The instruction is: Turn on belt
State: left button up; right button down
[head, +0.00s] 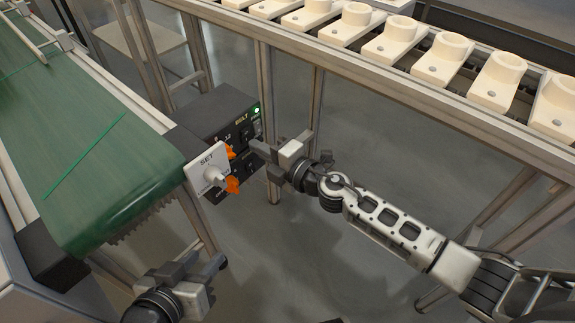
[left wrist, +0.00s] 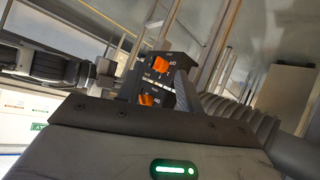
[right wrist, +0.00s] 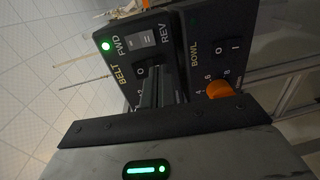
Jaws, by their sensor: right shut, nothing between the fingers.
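The belt control box (head: 215,115) stands at the end of the green conveyor belt (head: 110,160). In the right wrist view its BELT panel (right wrist: 118,75) shows a lit green lamp (right wrist: 105,46) beside FWD and a FWD/REV rocker (right wrist: 141,40). A button marked O (right wrist: 141,72) is beside my fingers. My right gripper (head: 255,149) is shut and empty, its tips close to the panel face; contact cannot be told. Its fingers (right wrist: 163,85) hide part of the panel. My left gripper (head: 214,268) is open and empty, below the belt end.
A BOWL panel (right wrist: 215,50) with an orange knob (right wrist: 221,89) adjoins the BELT panel. A white SET plate with a dial (head: 208,170) stands in front of the box. A rail with several cream holders (head: 440,60) runs along the back right. The grey floor between is clear.

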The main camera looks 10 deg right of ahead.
pick_arm(q)
jog(key=shift+s+d+r+t+h+b, duration=0.15)
jog(key=shift+d+r+t+h+b, duration=0.2)
jog(key=shift+r+b, duration=0.25)
pick_arm(e)
jog(key=f+v, duration=0.2)
jog(key=v, duration=1)
jog(key=shift+s+d+f, duration=0.25)
jog(key=shift+s+f, duration=0.1)
pick_arm(q)
jog(key=shift+f, duration=0.1)
pick_arm(e)
jog(key=s+a+m+g+h, duration=0.1)
jog(key=s+m+h, duration=0.1)
jog(key=s+m, duration=0.4)
jog(key=s+a+f+m+g+h, duration=0.1)
jog(key=s+m, duration=0.4)
jog(key=m, duration=1.1)
jog(key=shift+s+a+m+g+h, duration=0.3)
jog(key=shift+s+m+h, duration=0.1)
jog(key=shift+h, duration=0.5)
